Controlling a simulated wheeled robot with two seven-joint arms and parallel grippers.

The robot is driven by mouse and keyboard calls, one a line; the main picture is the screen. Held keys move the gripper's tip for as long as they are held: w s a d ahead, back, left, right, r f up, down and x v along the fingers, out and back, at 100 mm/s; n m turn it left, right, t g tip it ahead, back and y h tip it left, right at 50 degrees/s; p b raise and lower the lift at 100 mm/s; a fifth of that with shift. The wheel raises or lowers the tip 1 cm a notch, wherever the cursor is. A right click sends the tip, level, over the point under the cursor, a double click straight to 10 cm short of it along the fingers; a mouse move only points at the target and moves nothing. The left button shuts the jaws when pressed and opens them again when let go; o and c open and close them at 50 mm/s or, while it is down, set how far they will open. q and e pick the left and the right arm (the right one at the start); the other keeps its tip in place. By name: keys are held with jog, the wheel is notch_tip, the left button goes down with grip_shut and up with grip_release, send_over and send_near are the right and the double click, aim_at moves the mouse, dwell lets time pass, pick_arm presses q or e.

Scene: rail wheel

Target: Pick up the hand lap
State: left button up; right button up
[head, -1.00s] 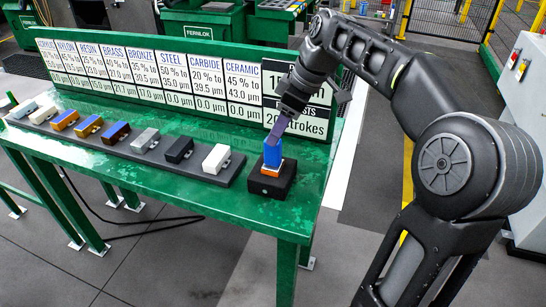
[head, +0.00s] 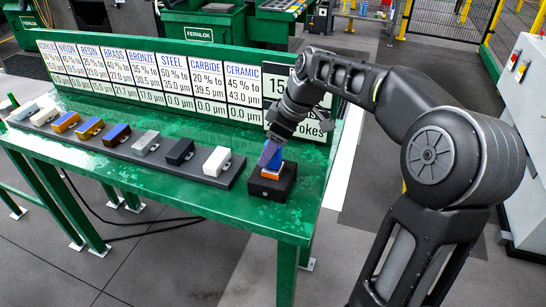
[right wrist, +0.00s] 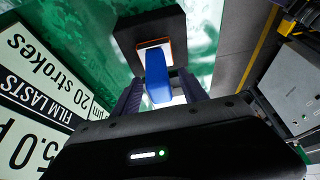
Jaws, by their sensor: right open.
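The hand lap (head: 275,162) has a blue grip over a white and orange lower part. It stands upright on a square black block (head: 272,187) near the right end of the green table. My right gripper (head: 270,154) comes down over it from above. In the right wrist view, the blue grip (right wrist: 157,76) lies between the two purple fingers, which are open on either side of it. The gripper partly hides the hand lap in the head view. My left gripper is not in view.
A dark tray (head: 90,143) along the green table (head: 245,215) holds a row of several coloured blocks, the white one (head: 217,161) nearest the hand lap. A sign board (head: 185,80) stands behind. A grey cabinet (head: 530,110) stands at the right.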

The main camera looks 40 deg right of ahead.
jog(key=shift+w+a+f, duration=0.15)
jog(key=shift+w+f, duration=0.05)
jog(key=shift+f, duration=0.4)
jog(key=shift+c, duration=0.3)
grip_shut()
dwell(0.4)
